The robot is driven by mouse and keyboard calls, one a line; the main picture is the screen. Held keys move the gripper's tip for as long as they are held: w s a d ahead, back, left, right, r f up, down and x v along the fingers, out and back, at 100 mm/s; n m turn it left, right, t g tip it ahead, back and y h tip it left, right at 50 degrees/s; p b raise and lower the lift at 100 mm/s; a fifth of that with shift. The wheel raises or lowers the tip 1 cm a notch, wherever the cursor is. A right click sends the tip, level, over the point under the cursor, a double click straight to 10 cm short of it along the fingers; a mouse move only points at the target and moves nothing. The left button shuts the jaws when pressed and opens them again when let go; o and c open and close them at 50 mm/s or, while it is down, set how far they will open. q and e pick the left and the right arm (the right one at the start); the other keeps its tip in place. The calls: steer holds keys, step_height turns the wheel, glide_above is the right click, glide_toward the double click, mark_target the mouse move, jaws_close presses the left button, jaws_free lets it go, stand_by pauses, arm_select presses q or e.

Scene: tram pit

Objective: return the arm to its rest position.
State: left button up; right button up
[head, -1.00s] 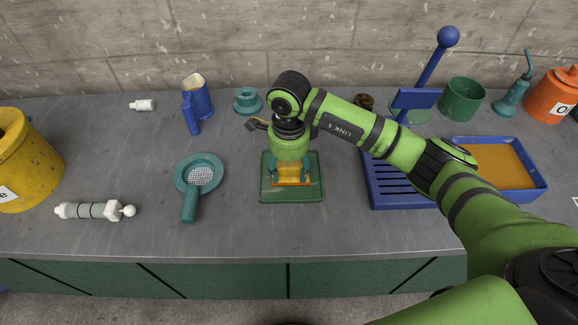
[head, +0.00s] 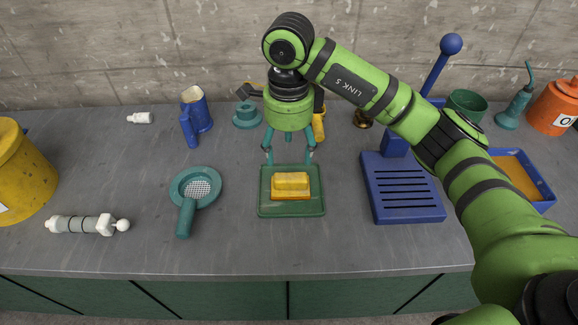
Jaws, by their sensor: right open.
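My right gripper (head: 289,155) is in the head view, pointing down with its teal fingers apart and nothing between them. It hangs above the far edge of a green tray (head: 291,210). A yellow block (head: 290,185) lies in the tray, apart from the fingers. My right arm reaches in from the lower right. My left gripper does not show.
Behind the gripper is a yellow object (head: 319,126), partly hidden. To the left are a teal strainer (head: 190,200), a blue jug (head: 197,112) and a white syringe-like tool (head: 88,224). A blue slotted stand (head: 402,190) with a lever is right of the tray. The front counter is clear.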

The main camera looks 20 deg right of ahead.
steer(key=shift+r, duration=0.75)
